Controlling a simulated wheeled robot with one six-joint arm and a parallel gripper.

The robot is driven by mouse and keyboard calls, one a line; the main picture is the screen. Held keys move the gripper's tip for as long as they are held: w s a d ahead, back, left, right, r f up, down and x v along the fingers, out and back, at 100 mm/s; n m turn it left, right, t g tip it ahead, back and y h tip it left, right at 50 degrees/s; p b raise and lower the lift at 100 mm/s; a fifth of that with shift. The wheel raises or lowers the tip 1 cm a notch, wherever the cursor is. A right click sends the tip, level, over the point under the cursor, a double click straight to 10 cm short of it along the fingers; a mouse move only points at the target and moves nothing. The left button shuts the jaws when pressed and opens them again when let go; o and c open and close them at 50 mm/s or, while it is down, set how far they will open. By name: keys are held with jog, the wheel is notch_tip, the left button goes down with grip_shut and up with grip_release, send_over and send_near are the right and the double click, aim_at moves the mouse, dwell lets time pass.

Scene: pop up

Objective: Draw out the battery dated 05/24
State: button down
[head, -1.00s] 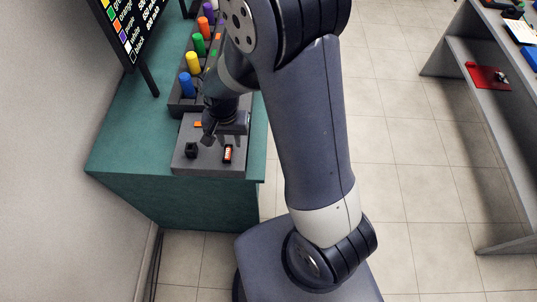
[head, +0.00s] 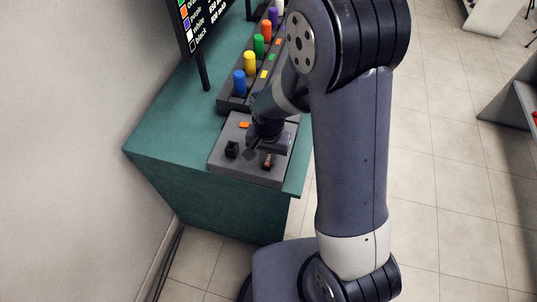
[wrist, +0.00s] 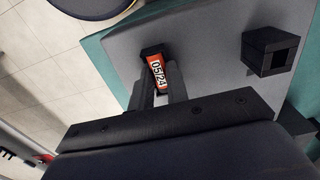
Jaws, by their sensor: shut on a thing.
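The battery dated 05/24 (wrist: 158,72) is orange-red with a white label. It sits at a black holder on the grey panel (wrist: 205,28), and how deep it is in the holder is hard to tell. My gripper (wrist: 159,86) is shut on it, one dark finger on each side. In the head view the battery (head: 268,160) is small and partly covered by my gripper (head: 264,152), at the front right of the panel.
An empty-looking black square socket (wrist: 269,52) stands beside the battery and also shows in the head view (head: 232,149). An orange piece (head: 244,125) lies at the panel's back. A rack (head: 236,104) with several coloured cylinders stands behind, near a dark screen (head: 205,22) on the green table (head: 165,130).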

aim_at(269, 159)
jog(key=shift+r, duration=0.15)
jog(key=shift+r+p, duration=0.4)
jog(key=shift+r, duration=0.05)
jog(key=shift+r+p, duration=1.7)
jog(key=shift+r, duration=0.7)
